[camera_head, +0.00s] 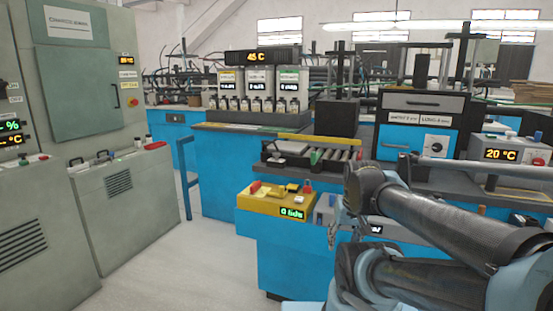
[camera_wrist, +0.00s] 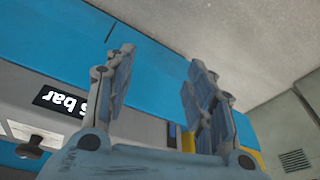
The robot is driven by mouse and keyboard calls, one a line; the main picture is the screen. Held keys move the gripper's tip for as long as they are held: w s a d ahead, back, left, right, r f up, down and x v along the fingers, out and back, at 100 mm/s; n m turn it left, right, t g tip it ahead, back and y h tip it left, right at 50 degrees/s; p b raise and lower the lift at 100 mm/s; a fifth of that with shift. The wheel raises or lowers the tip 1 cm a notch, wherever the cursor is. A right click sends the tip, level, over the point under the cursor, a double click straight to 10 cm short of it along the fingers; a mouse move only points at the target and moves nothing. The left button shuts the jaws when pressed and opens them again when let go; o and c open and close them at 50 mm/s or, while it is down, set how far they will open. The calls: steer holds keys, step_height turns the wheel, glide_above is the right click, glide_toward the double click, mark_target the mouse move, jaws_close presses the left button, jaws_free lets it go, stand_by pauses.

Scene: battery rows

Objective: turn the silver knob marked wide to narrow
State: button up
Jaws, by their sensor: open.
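I cannot read a wide-to-narrow marking on any knob. In the head view my gripper (camera_head: 336,222) hangs beside the blue bench, small and partly hidden by my arm, apart from the dial.
A yellow control box (camera_head: 262,202) stands on the blue bench (camera_head: 285,255). A roller unit (camera_head: 310,157) lies behind it. A grey box reading 20 °C (camera_head: 500,155) is at the right. Grey cabinets (camera_head: 138,200) stand left; the floor (camera_head: 190,262) between is clear.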

steer(key=w+a+r+m+t+y, duration=0.3)
steer(key=w+a+r, duration=0.1)
steer(key=w+a, duration=0.35)
steer(key=w+a+r+m+t+y, duration=0.25)
steer(key=w+a+r, duration=0.25)
steer(key=w+a, duration=0.3)
steer(key=w+a+r+m+t+y, duration=0.1)
steer(key=w+a+r+m+t, duration=0.35)
steer(key=m, duration=0.45)
steer(key=w+a+r+m+t, duration=0.2)
steer(key=a+r+m+t, duration=0.25)
steer(key=r+m, duration=0.35)
steer(key=m+h, duration=0.6)
steer(key=m, duration=0.7)
glide_toward(276, 156)
steer(key=shift+t, duration=0.25)
steer(key=w, duration=0.9)
steer(key=shift+w+a+f, duration=0.15)
steer(key=shift+w+a, duration=0.05)
steer(key=shift+w, duration=0.15)
steer(key=shift+c, duration=0.6)
